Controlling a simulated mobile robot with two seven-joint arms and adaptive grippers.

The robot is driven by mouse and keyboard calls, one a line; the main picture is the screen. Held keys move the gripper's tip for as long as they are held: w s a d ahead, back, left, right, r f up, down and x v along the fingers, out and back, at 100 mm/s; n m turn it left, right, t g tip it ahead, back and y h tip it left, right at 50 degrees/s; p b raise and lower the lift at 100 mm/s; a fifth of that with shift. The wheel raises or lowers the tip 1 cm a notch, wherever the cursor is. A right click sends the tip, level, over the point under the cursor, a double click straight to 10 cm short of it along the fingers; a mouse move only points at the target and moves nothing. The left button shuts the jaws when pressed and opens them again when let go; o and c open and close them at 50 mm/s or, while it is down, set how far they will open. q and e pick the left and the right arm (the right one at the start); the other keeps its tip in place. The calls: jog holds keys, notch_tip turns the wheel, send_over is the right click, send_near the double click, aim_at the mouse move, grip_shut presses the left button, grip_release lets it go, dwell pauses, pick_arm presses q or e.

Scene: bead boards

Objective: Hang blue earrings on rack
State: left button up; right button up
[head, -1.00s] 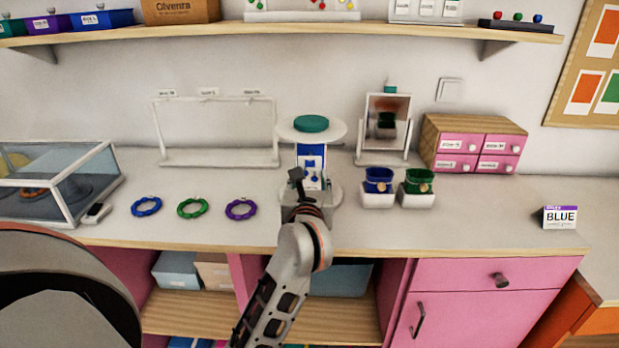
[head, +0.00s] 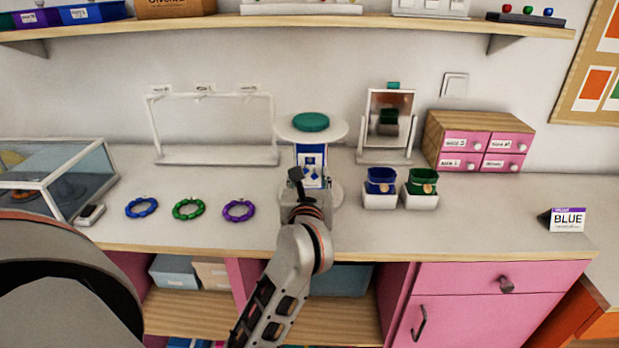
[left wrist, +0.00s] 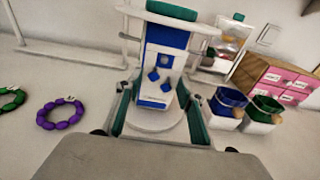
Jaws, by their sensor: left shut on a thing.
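A blue and white card with blue earrings (head: 312,166) stands upright at the white two-tier stand (head: 335,132). The card also shows in the left wrist view (left wrist: 161,75), with two blue diamond-shaped earrings on its white middle. My left gripper (head: 296,178) is in front of the stand. My right gripper is not in view.
Blue, green and purple bracelets (head: 188,209) lie left of the stand. Blue and green cups (head: 380,180) on white blocks, a mirror (head: 388,115) and pink drawers (head: 462,152) stand to the right. A BLUE sign (head: 568,219) is at far right. A glass case (head: 60,165) stands left.

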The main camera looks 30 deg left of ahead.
pick_arm(q)
jog(key=shift+x, duration=1)
jog(key=shift+w+a+f+b, duration=0.1)
jog(key=shift+f+b, duration=0.2)
jog(key=shift+b, duration=0.05)
dwell(0.6)
jog(key=o, duration=0.8)
jog(key=shift+o, duration=0.2)
jog(key=o, duration=0.4)
